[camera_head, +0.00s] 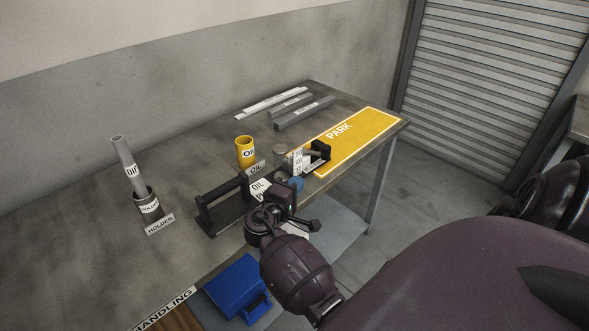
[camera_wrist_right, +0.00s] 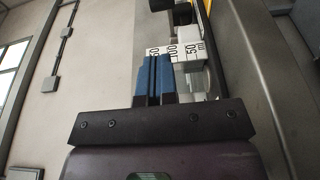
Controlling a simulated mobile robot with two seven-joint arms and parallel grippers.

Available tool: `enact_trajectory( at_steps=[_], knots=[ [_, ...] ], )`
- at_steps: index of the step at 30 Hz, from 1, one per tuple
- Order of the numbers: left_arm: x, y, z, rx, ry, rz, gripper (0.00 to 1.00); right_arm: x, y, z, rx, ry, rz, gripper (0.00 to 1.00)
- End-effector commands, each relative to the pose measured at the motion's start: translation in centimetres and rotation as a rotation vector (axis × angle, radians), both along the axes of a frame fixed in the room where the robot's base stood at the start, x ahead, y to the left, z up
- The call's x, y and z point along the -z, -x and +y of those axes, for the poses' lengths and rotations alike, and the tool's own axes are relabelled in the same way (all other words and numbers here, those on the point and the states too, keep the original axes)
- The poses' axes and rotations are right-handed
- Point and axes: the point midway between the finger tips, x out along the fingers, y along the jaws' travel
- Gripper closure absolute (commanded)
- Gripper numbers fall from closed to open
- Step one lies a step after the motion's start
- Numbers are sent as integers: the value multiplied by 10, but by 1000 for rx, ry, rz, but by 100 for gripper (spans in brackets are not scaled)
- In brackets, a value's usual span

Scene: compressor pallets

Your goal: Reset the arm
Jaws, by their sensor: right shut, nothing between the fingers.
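My right arm comes in from the bottom centre of the head view and reaches over the front of the workbench (camera_head: 95,230). Its gripper (camera_head: 297,184) is beside a small clear or white vessel with a printed scale (camera_head: 298,163). In the right wrist view the two blue fingers of the gripper (camera_wrist_right: 153,79) are together, with nothing between them. The white scale (camera_wrist_right: 188,51), with numbers on it, shows just beyond the fingertips. I cannot tell whether they touch it. My left gripper is not in view.
A yellow oil cup (camera_head: 245,152) and a black stand (camera_head: 222,208) are close to the arm. A grey tube (camera_head: 124,158) stands in a holder (camera_head: 149,206).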

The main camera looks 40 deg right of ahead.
Motion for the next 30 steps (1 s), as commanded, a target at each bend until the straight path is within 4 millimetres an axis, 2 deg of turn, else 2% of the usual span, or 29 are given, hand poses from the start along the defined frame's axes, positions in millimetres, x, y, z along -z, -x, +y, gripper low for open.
enact_trajectory(
  at_steps=[14,17,20,23,26,30],
  knots=[
    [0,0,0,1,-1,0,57,0,-1,-3,-1,0,0,100],
    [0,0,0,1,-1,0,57,2,4,-4,3,-15,-4,100],
    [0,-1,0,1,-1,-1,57,11,20,-7,13,-77,-19,100],
    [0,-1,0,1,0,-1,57,25,48,-10,28,-193,-45,100],
    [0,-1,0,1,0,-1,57,41,80,-7,41,-340,-71,100],
    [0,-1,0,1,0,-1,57,59,123,5,53,-552,-92,100]
  ],
)
